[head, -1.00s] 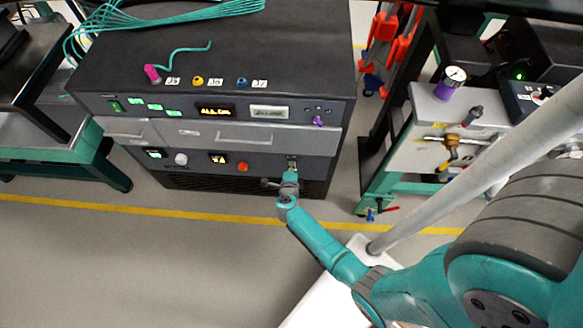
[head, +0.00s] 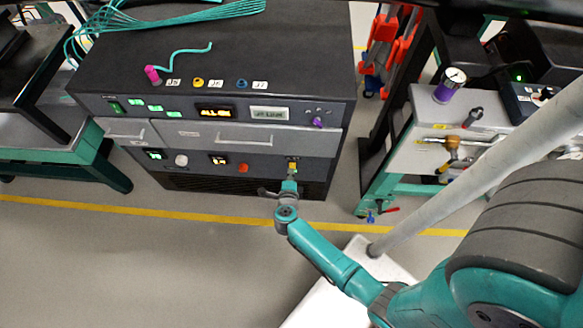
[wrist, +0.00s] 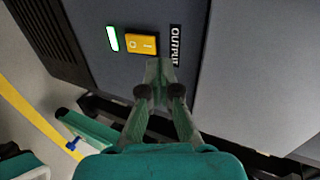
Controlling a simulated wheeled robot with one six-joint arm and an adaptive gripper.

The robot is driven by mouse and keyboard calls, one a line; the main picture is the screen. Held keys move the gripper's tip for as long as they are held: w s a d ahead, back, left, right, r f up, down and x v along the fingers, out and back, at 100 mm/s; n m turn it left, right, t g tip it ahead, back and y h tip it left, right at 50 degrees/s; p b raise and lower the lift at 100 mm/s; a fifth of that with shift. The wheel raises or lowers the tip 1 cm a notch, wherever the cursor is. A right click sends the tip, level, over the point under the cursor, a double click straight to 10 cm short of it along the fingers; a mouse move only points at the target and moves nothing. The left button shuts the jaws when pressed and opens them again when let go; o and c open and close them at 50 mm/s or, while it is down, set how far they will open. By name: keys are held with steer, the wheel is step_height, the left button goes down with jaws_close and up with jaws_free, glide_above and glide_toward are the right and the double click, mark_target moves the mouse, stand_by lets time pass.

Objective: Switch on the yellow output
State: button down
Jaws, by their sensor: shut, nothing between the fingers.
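The yellow output switch (wrist: 142,45) is a yellow rocker marked "O" and "I" on the dark front panel, next to an OUTPUT label (wrist: 175,45). A small green light (wrist: 113,39) is lit on its other side. In the head view the switch (head: 293,168) shows small at the lower right of the cabinet front. My gripper (wrist: 158,66) is shut and empty, its fingertips just below the switch in the wrist view. I cannot tell whether they touch the panel. In the head view my gripper (head: 290,182) is just below the switch too.
The dark cabinet (head: 230,55) carries teal cables, a magenta plug (head: 152,74) and yellow and blue sockets on top. A bench with valves (head: 440,135) stands at right. Open floor lies in front.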

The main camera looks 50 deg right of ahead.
steer(key=v, duration=0.7)
stand_by(0.5)
steer(key=s+a+r+n+t+y, duration=0.2)
steer(key=s+a+r+n+y, duration=0.1)
steer(key=s+r+n, duration=0.5)
steer(key=s+a+r+n+t+y, duration=0.2)
steer(key=s+a+r+n, duration=0.4)
steer(key=s+r+n, duration=0.3)
steer(key=s+a+r+n+t+y, duration=0.2)
steer(key=s+a+r+n+y, duration=0.2)
steer(key=s+r+n, duration=0.5)
step_height(320, 180, up, 5)
steer(key=shift+a+f+n+t+y, duration=0.2)
steer(key=shift+n+t+y, duration=0.3)
steer(key=shift+n, duration=0.7)
